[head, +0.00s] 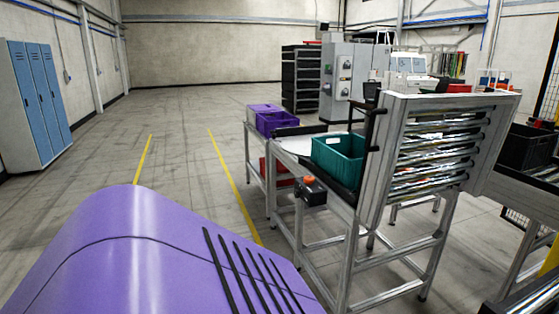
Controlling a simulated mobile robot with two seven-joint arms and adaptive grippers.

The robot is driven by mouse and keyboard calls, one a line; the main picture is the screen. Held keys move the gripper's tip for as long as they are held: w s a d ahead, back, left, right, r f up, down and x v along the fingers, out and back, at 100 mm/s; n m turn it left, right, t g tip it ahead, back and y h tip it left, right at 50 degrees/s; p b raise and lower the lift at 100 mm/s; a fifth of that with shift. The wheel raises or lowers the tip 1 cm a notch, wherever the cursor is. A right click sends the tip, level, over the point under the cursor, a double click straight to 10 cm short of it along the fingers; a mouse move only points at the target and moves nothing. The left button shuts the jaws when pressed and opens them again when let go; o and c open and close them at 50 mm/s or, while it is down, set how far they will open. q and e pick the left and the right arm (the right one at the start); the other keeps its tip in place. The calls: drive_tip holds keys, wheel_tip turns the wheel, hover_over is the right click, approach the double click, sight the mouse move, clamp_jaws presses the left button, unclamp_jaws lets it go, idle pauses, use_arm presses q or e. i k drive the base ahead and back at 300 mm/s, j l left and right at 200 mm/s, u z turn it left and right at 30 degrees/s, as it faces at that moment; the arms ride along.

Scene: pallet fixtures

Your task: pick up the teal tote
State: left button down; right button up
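The teal tote (338,158) stands on a metal-framed workstation right of the middle in the head view. It is an open-topped box with a small pale label on its far inner wall. Part of its right side is hidden behind the slanted rack panel. Neither of my grippers shows in the head view, and nothing is seen touching the tote.
A slatted rack (436,152) rises just right of the tote. Purple bins (277,123) sit on the stand behind it, and a red bin (277,172) is lower down. Blue lockers (38,95) stand at left. The floor (175,150) between, with yellow lines, is clear.

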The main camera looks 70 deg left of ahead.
sight(342, 160)
drive_tip(key=u, duration=1.9)
drive_tip(key=i+j, duration=0.25)
drive_tip(key=i, duration=0.25)
drive_tip(key=i+j+u, duration=0.15)
drive_tip(key=i, duration=0.35)
drive_tip(key=i+j, duration=0.3)
drive_tip(key=i, duration=0.25)
drive_tip(key=i+j+u, duration=0.15)
drive_tip(key=i, duration=0.35)
